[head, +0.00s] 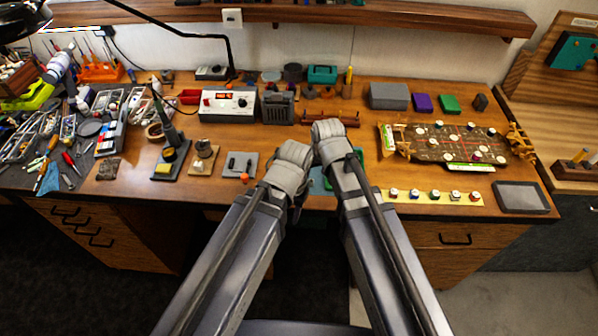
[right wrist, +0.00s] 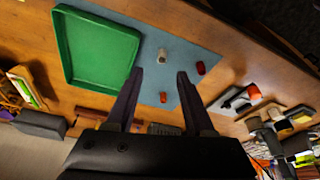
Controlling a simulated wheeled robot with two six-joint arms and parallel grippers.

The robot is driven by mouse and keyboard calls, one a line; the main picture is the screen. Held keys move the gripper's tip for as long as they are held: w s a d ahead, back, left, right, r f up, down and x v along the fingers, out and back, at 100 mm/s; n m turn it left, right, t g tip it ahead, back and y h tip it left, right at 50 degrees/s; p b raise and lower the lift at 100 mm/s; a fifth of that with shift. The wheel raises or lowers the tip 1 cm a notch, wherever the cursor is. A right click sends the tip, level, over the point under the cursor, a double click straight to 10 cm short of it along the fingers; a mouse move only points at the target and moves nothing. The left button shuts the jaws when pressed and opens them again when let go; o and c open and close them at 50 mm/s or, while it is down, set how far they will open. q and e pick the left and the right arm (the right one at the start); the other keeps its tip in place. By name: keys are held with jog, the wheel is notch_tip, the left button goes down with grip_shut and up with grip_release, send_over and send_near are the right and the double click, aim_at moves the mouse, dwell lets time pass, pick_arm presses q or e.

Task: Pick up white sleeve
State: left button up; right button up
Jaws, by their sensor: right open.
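The white sleeve (right wrist: 162,56) is a small pale cylinder on a blue mat (right wrist: 207,42) in the right wrist view. My right gripper (right wrist: 158,78) is open, its two dark fingers on either side below the sleeve in the picture, with nothing between their tips. In the head view my two wrists sit close together over the front middle of the bench and hide the sleeve. The jaws of my left gripper are hidden there.
Two red pieces lie on the mat, one right of the sleeve (right wrist: 200,68) and one between the fingers' line (right wrist: 163,97). A green tray (right wrist: 68,50) lies beside them.

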aim_at(312, 180)
jog(key=shift+b+x, duration=3.85)
jog(key=shift+x, duration=0.15)
jog(key=shift+a+r, duration=0.1)
jog(key=shift+a, duration=0.05)
grip_shut()
